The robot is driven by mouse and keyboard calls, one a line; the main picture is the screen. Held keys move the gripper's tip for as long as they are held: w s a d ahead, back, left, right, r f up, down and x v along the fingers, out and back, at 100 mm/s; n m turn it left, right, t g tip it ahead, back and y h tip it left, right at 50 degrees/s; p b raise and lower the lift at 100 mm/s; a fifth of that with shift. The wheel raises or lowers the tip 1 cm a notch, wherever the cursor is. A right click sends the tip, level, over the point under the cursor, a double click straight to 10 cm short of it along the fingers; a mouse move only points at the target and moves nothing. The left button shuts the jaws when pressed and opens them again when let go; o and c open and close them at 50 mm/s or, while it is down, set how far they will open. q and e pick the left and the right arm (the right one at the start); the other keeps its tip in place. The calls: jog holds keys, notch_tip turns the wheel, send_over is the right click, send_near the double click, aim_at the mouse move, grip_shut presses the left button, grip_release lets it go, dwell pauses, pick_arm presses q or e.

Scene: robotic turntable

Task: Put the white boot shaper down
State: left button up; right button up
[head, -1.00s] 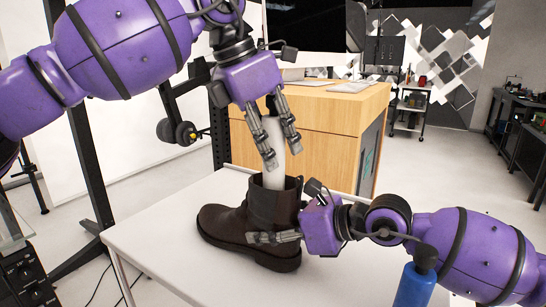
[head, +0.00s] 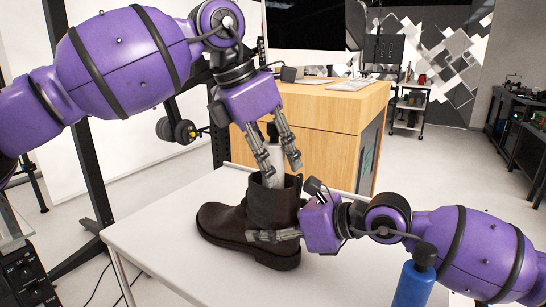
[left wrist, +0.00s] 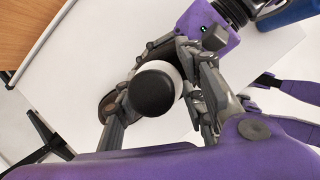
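The white boot shaper (head: 275,165) stands upright with its lower part hidden inside the dark brown boot (head: 232,222). My left gripper (head: 282,172) points down and is shut on the shaper, its fingers on either side just above the boot opening. In the left wrist view the shaper's round black top (left wrist: 153,92) lies between the fingers of the left gripper (left wrist: 160,112). The boot stands on the white table (head: 160,225), toe to the left. My right gripper (head: 285,222) is shut on the boot at its heel, with one finger along the near side.
A blue cylinder (head: 414,285) with a dark top stands at the table's near right. A wooden desk (head: 330,110) with a monitor (head: 305,22) stands behind. The table's left part is clear. A dark post (head: 80,140) rises beyond the table at left.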

pick_arm(q)
jog(key=shift+o, duration=0.6)
jog(key=shift+f, duration=0.1)
pick_arm(e)
jog(key=shift+s+a+f, duration=0.1)
jog(key=shift+s, duration=0.05)
pick_arm(q)
jog(key=shift+r, duration=0.25)
pick_arm(e)
jog(key=o, duration=1.8)
jog(key=shift+c, duration=0.2)
pick_arm(q)
jog(key=v, duration=1.2)
jog(key=shift+r, duration=0.35)
